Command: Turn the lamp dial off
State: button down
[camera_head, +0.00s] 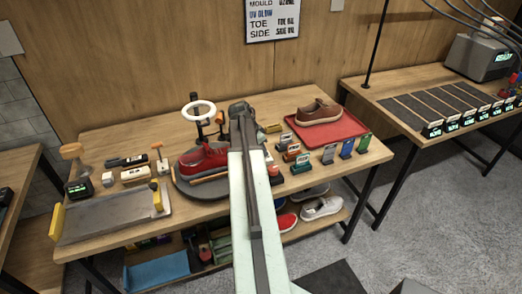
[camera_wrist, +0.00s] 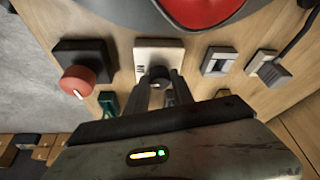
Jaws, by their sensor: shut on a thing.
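In the wrist view, my gripper (camera_wrist: 162,90) is shut on a small dark round dial (camera_wrist: 159,71) on a pale plate (camera_wrist: 158,50). The fingers hide much of the dial, so its setting cannot be read. A white ring lamp (camera_head: 199,111) stands at the back of the table in the head view. I cannot tell whether it is lit. In the head view my arm hides the dial and my fingertips.
In the wrist view, a red knob (camera_wrist: 77,82) on a black base is left of my gripper. A light switch plate (camera_wrist: 219,60) and another fitting (camera_wrist: 268,66) are to the right. A red sneaker (camera_head: 204,158) rests on a dark turntable.

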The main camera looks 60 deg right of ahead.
jog(key=shift+m, duration=0.7)
jog(key=shift+g, duration=0.3)
jog(key=c, duration=1.1)
grip_release()
jog(key=p+v, duration=0.7)
jog(key=shift+w+a+r, duration=0.1)
jog(key=shift+r, duration=0.3)
